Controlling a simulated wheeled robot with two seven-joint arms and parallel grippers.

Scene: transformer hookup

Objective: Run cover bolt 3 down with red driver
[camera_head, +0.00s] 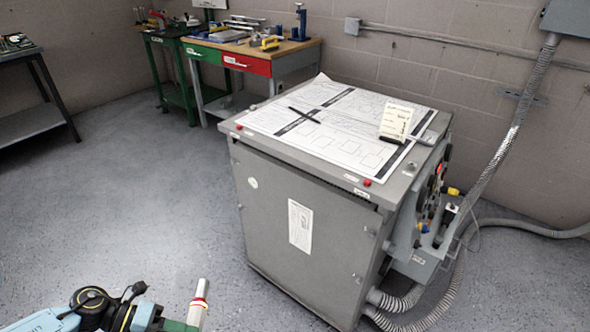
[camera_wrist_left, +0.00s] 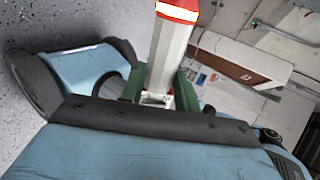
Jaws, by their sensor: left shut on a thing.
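My left gripper (camera_head: 188,324) is at the bottom left of the head view, shut on a pale grey tool with a red band, likely the red driver (camera_head: 201,291). The driver points upward there, over the floor and well apart from the cabinet. In the left wrist view the driver (camera_wrist_left: 172,50) stands between the green fingers of the left gripper (camera_wrist_left: 160,92); its upper end runs out of the frame. The grey transformer cabinet (camera_head: 285,205) stands in the middle. Red cover bolts (camera_head: 367,182) show at its front top edge; I cannot tell which is bolt 3. My right gripper is not in view.
A drawing sheet (camera_head: 325,130), a black pen (camera_head: 304,115) and a notepad (camera_head: 396,122) lie on the cabinet. Grey conduits (camera_head: 465,215) run along its right side. A workbench (camera_head: 265,50) with tools stands behind. The floor (camera_head: 130,190) left of the cabinet is clear.

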